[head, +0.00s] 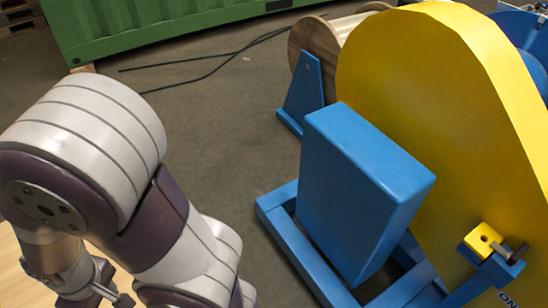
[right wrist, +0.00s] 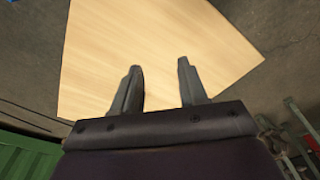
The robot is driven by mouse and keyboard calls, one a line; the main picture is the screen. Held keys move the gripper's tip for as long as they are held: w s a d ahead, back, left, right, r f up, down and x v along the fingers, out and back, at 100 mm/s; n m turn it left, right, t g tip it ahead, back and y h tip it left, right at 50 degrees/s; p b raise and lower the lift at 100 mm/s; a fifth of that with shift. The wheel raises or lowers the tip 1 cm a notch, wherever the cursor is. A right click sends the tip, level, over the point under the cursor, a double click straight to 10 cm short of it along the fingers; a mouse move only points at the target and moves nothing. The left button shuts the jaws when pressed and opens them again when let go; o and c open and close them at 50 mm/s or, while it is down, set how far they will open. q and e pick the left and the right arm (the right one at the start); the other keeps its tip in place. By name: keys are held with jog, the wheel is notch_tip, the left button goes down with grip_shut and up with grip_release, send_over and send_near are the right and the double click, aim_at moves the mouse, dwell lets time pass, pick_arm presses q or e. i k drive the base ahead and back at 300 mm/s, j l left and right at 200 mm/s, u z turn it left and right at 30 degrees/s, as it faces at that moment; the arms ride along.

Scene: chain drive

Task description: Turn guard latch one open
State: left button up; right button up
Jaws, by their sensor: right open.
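The large yellow guard (head: 430,95) stands on the right of the head view. Low on it sits a small yellow latch block (head: 481,240) with a hole, beside a dark pin (head: 515,252) on a blue bracket (head: 492,275). Part of the lettering "ON" shows below the bracket. I cannot tell which numbered latch this is. My right gripper (right wrist: 160,85) is open and empty in the right wrist view, above a pale wooden surface (right wrist: 165,45). No latch shows in that view. My left gripper is not clearly in view.
A blue box-shaped housing (head: 365,190) on a blue frame (head: 285,235) stands left of the guard. A wooden spool (head: 320,45) is behind it. A green container (head: 160,25) and black cables (head: 205,70) lie further back. Open floor (head: 225,130) lies between my arm and the housing.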

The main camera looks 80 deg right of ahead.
aim_at(512, 259)
jog(key=z, duration=4.7)
jog(key=i+l+z, duration=0.1)
jog(key=i+z, duration=0.3)
jog(key=i, duration=0.15)
